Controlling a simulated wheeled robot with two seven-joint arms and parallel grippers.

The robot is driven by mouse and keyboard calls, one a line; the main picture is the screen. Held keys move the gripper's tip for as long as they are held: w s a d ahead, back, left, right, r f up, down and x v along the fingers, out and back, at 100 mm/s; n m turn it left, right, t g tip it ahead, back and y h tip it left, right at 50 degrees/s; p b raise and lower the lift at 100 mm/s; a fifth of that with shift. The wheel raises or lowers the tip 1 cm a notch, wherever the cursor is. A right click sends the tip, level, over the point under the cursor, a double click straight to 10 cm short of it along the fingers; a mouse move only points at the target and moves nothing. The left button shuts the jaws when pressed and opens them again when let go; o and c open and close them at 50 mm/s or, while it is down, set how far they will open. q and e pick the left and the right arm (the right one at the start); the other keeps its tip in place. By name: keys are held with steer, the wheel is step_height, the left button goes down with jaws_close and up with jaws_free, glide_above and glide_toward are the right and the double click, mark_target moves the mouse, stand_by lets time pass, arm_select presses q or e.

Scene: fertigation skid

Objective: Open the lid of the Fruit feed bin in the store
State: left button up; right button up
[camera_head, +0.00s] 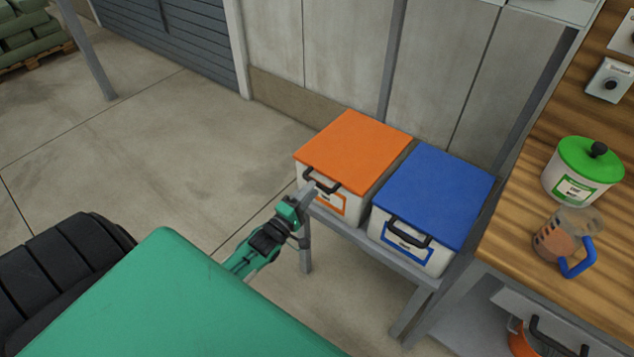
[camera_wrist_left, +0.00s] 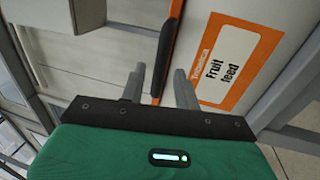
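The Fruit feed bin is a white box (camera_head: 318,198) with a flat orange lid (camera_head: 355,150), which lies shut. Its orange-framed label, reading "Fruit feed" (camera_wrist_left: 228,68), faces the left wrist camera. A black handle (camera_head: 325,184) sits at the lid's front edge; it also shows in the left wrist view (camera_wrist_left: 167,55). My left gripper (camera_head: 306,190) is at the front of this bin, beside the handle. In the left wrist view its two grey fingers (camera_wrist_left: 160,84) are apart, with the handle between them and gaps showing at both sides. My right gripper is out of view.
A blue-lidded bin (camera_head: 435,190) stands close on the right, on the same grey stand (camera_head: 375,245). A wooden counter (camera_head: 510,235) further right holds a green-lidded pot (camera_head: 580,172) and a jug (camera_head: 566,235). Open concrete floor (camera_head: 170,150) lies to the left.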

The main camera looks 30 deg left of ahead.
arm_select(q)
steer(key=shift+x, duration=1.8)
steer(key=shift+c, duration=0.2)
